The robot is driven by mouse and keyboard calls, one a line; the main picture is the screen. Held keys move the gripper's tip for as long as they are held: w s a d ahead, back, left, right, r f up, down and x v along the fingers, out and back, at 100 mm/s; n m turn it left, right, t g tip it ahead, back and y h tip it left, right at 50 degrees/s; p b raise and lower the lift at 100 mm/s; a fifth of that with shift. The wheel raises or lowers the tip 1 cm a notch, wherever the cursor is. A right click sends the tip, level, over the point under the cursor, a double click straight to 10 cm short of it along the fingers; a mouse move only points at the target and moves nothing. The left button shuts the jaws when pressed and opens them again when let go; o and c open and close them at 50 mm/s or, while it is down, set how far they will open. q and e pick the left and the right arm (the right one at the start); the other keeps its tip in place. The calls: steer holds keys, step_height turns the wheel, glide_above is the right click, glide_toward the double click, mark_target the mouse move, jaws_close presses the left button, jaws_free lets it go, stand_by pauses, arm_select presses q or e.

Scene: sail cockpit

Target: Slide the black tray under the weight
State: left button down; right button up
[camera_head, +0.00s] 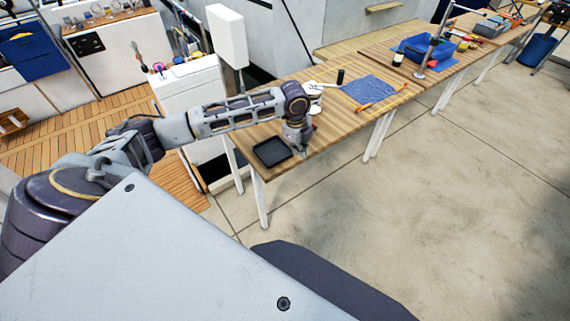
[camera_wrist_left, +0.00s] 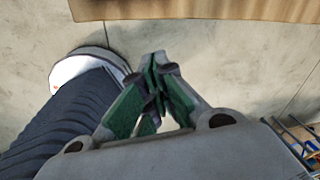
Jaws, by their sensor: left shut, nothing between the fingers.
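The black tray (camera_head: 272,151) lies flat near the front left corner of the wooden table in the head view. My left gripper (camera_head: 302,152) points down just right of the tray, by the table's front edge; I cannot tell whether it touches the tray. In the left wrist view, its green-padded fingers (camera_wrist_left: 156,75) are shut with nothing between them. A white object (camera_head: 314,90), partly hidden behind my left wrist, stands on the table. I cannot tell for sure whether it is the weight. My right gripper is not in view.
A small black cylinder (camera_head: 340,76) and a blue cloth (camera_head: 369,90) with an orange-handled tool (camera_head: 375,101) are farther right on the table (camera_head: 343,118). In the left wrist view, the table edge (camera_wrist_left: 200,10) crosses the top, with bare floor below it.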

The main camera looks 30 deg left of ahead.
mark_target(285, 164)
arm_select(q)
steer(key=s+m, duration=0.1)
steer(key=s+a+m+g, duration=0.1)
steer(key=m, duration=0.1)
steer(key=shift+s+a+f+y, duration=0.1)
steer(key=shift+s+a+y, duration=0.2)
steer(key=shift+y, duration=0.1)
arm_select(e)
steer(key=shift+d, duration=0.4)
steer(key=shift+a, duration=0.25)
arm_select(q)
steer(key=a+f, duration=0.1)
steer(key=f, duration=0.2)
steer(key=a+f, duration=0.1)
steer(key=f, duration=0.2)
steer(key=w+a+f+p, duration=0.1)
steer(key=f, duration=0.3)
steer(key=shift+w, duration=0.1)
steer(key=shift+w+a, duration=0.15)
steer(key=shift+a, duration=0.15)
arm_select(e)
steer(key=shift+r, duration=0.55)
